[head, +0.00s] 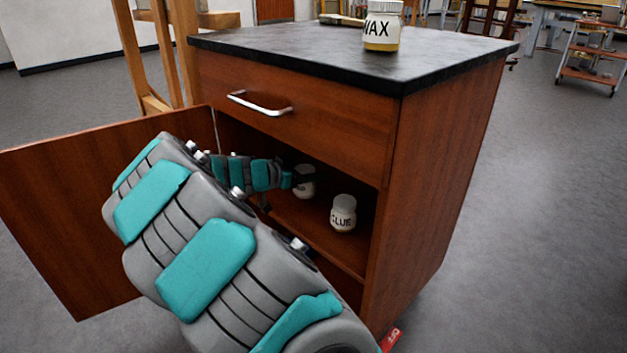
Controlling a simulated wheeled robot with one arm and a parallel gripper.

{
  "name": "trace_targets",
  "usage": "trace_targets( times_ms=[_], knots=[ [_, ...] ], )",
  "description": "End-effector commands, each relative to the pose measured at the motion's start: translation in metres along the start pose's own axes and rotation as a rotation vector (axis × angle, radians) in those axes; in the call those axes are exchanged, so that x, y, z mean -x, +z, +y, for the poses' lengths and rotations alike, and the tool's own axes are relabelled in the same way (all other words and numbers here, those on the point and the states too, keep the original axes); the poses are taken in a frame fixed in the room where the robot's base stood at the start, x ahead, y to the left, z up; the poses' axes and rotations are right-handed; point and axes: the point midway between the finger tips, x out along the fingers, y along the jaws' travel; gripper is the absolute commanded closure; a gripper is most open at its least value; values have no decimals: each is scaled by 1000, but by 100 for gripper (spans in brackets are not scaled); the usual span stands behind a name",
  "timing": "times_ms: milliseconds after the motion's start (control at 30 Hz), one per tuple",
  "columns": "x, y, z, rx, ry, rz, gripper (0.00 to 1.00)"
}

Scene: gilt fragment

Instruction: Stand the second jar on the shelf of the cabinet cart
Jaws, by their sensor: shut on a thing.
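The cabinet cart (445,170) is dark red-brown wood with a black top, and its door (60,215) stands open to the left. A white jar labelled GLUE (343,213) stands upright on the shelf (310,232) inside. My arm reaches in through the open front. My gripper (297,180) is shut on another pale jar (306,187), left of and behind the GLUE jar. This held jar looks upright; its label cannot be read. Whether its base touches the shelf is unclear. A jar labelled WAX (382,27) stands on the cart top.
A shut drawer with a metal handle (259,104) sits above the opening. A flat object (341,20) lies at the back of the top. A wooden easel (160,50) stands behind the cart. A red tag (391,340) shows at the cart's foot.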

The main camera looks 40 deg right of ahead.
Motion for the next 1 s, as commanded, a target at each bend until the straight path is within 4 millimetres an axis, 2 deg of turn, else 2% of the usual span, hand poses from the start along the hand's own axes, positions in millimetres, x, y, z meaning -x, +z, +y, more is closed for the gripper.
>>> trace_targets(
  times_ms=[100,200,567,600,833,1000],
  knots=[
    [-5,18,1,6,2,-1,100],
    [-7,25,1,6,2,-1,100],
    [-8,27,0,2,0,0,100],
    [-8,26,0,3,0,0,33],
    [-7,26,0,3,0,0,7],
    [-7,26,0,2,0,0,6]
  ],
)
